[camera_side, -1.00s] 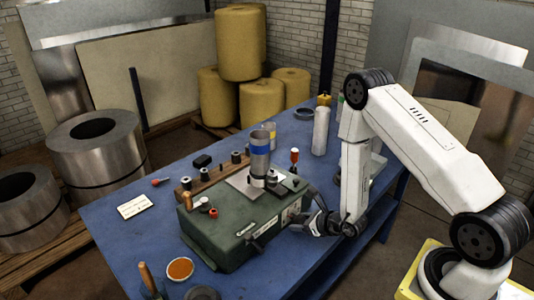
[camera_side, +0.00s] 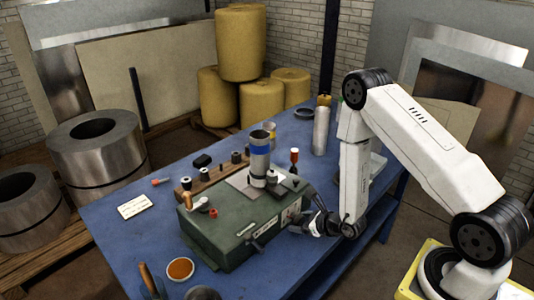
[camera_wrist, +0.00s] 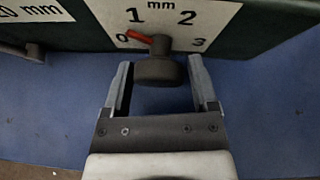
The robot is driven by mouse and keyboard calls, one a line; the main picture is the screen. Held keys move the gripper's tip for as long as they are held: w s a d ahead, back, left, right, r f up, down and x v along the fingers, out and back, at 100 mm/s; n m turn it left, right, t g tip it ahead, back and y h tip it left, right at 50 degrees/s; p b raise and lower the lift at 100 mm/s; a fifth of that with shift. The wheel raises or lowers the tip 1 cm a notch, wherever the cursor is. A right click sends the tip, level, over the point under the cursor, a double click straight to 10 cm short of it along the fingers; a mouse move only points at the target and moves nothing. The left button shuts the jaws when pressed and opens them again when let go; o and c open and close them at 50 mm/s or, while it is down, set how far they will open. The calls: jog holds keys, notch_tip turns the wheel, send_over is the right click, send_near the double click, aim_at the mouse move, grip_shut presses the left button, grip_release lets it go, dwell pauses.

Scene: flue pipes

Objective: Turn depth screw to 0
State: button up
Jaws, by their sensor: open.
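The depth screw is a dark grey round knob (camera_wrist: 160,70) on the front of the green machine (camera_side: 225,240). Its red pointer (camera_wrist: 139,36) lies over a white mm scale (camera_wrist: 182,32) marked 0 to 3. The pointer tip is close to the 0 mark, slightly toward 1. My gripper (camera_wrist: 160,82) is open, its fingers on either side of the knob, with visible gaps at both sides. In the side view my gripper (camera_side: 302,223) is at the machine's right end, and the knob cannot be made out there.
A pipe with a blue band (camera_side: 260,155) stands on the machine. A red-topped tool (camera_side: 294,160) and a grey cylinder (camera_side: 320,130) stand behind it. An orange-filled dish (camera_side: 180,269) is on the blue table (camera_side: 120,240). Bare blue tabletop lies below the gripper.

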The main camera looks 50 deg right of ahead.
jog(key=shift+v, duration=3.9)
jog(key=shift+o, duration=1.4)
jog(key=m, duration=0.2)
jog(key=d+f+m+t+y, duration=0.1)
jog(key=shift+w+m, duration=0.15)
jog(key=shift+m, duration=0.25)
jog(key=m, duration=0.1)
jog(key=m+t+y, duration=0.1)
jog(key=m+y, duration=0.1)
jog(key=shift+s+d+f+m, duration=0.2)
jog(key=shift+f+m, duration=0.1)
jog(key=shift+w, duration=0.15)
jog(key=shift+x, duration=3.75)
